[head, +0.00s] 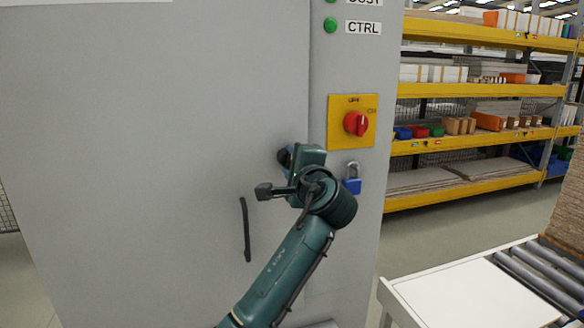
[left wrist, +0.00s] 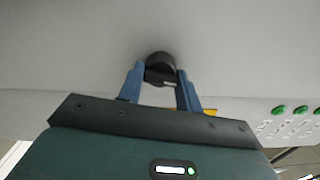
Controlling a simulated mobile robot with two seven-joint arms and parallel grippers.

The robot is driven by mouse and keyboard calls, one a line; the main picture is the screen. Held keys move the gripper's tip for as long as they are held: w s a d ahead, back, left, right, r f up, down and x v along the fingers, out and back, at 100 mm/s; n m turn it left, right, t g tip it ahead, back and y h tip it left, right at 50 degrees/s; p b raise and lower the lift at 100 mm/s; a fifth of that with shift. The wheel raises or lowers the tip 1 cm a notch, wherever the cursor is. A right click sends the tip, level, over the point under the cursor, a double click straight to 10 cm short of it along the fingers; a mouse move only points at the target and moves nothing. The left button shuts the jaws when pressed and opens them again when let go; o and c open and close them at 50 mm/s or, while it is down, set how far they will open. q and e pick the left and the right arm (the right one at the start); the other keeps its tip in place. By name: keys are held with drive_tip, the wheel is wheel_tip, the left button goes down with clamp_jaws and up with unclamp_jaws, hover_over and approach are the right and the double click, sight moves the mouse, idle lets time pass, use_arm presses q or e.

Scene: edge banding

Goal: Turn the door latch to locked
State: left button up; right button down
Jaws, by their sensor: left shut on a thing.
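The door latch is a small dark round knob (left wrist: 160,65) on the grey cabinet door (left wrist: 60,40), seen in the left wrist view. My left gripper (left wrist: 161,80) has its two blue fingers on either side of the knob and is shut on it. In the head view my left gripper (head: 287,157) reaches the cabinet door (head: 150,120) near its right edge, and its wrist hides most of the latch. Whether the latch is turned to locked cannot be told. My right gripper is not in view.
A red rotary switch (head: 356,123) on a yellow plate (head: 340,140) and a blue padlock (head: 352,185) are close right of the gripper. A black door handle (head: 246,230) is to its lower left. A white-topped roller table (head: 470,295) stands at lower right, with yellow shelving (head: 480,90) behind.

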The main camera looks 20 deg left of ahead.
use_arm(q)
drive_tip(key=shift+n+b, duration=0.35)
drive_tip(key=shift+n, duration=0.75)
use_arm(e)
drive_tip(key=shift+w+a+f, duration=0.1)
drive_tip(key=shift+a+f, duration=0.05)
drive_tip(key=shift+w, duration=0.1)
use_arm(q)
drive_tip(key=o, duration=1)
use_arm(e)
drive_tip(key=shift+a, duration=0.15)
use_arm(q)
drive_tip(key=shift+s, duration=0.1)
drive_tip(key=shift+b+v, duration=1.5)
drive_tip(key=shift+v, duration=5)
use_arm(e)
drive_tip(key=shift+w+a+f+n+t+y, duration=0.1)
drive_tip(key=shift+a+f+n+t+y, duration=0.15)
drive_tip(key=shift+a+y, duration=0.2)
